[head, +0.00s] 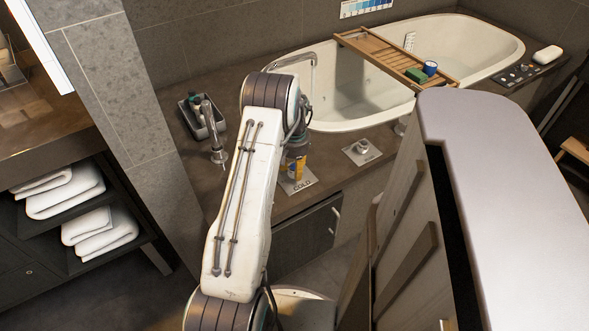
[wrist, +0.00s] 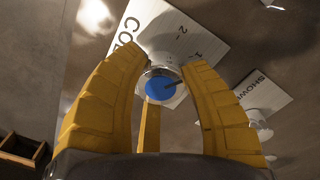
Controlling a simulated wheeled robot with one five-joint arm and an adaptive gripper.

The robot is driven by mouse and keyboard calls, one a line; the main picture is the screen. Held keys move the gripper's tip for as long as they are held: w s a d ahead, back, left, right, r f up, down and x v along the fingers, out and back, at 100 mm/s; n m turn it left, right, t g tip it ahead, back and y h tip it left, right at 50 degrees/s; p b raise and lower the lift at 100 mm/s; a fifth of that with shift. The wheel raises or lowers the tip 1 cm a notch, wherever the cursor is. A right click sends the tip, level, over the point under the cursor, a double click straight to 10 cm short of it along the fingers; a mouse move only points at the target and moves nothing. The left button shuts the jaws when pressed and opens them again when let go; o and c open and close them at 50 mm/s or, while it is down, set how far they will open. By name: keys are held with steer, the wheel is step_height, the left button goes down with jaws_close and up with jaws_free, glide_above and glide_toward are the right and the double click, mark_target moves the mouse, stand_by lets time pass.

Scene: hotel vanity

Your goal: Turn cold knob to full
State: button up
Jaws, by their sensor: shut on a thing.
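The cold knob (wrist: 160,88) shows in the wrist view as a pale round knob with a blue cap and a dark pointer line toward the upper right. It stands on a white plate (wrist: 150,22) with "CO" and the marks 2 and 1 in view. My gripper (wrist: 163,72) has its yellow fingers closed around the knob, on either side of it.
The shower knob (head: 361,147) stands on its own plate to the right. The bathtub (head: 345,122) with a wooden tray (head: 375,53) lies behind. A large pale-topped panel (head: 500,140) fills the right foreground.

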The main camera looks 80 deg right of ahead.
steer(key=n, duration=0.6)
steer(key=shift+a+f, duration=0.25)
steer(key=shift+a, duration=0.05)
steer(key=shift+n, duration=0.4)
steer(key=o, duration=1.2)
steer(key=shift+s+d+r, duration=0.1)
steer(key=shift+r, duration=0.05)
steer(key=shift+r, duration=0.1)
steer(key=shift+d+r, duration=0.1)
steer(key=shift+r, duration=0.1)
step_height(320, 180, up, 11)
steer(key=shift+r, duration=0.2)
